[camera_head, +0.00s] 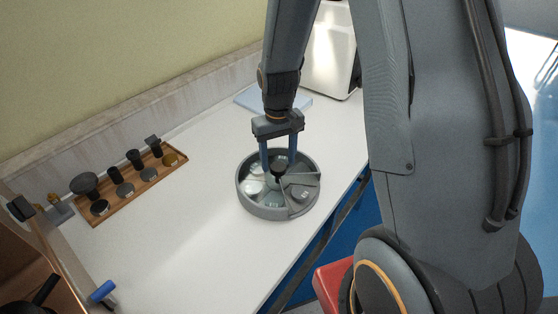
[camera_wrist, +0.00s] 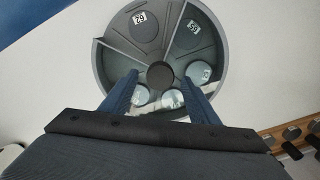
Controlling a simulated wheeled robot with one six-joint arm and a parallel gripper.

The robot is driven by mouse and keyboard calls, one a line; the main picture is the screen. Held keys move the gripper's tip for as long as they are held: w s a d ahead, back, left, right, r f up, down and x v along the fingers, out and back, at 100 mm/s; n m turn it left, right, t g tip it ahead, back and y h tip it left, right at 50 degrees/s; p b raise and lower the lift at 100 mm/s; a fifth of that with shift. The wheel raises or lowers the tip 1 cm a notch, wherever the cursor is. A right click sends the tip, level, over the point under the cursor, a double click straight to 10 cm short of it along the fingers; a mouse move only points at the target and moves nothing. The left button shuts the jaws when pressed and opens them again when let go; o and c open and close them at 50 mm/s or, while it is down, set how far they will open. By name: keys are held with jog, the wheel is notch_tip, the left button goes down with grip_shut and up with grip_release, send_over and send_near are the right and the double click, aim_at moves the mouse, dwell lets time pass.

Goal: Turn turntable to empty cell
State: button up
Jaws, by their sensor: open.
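The turntable is a round grey tray (camera_head: 262,209) on the white bench, split into wedge cells by thin dividers. Its dark central knob (camera_wrist: 160,75) shows in the wrist view. My gripper (camera_head: 279,171) points down over the middle, its blue fingers open on either side of the knob; I cannot tell whether they touch it. In the wrist view, the far cells hold dark discs (camera_wrist: 145,26) (camera_wrist: 187,34) with white labels. Paler discs (camera_wrist: 199,72) (camera_wrist: 173,98) lie at the right and near side. The visible part of the left cell (camera_wrist: 112,64) shows no disc; my finger hides some of it.
A wooden tray (camera_head: 128,196) with dark knobbed pieces and round blocks stands along the wall at left. A blue-handled tool (camera_head: 103,291) lies near the front. A pale blue pad (camera_head: 246,100) and a white machine (camera_head: 330,55) are behind.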

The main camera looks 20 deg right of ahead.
jog(key=shift+f, duration=0.75)
grip_shut()
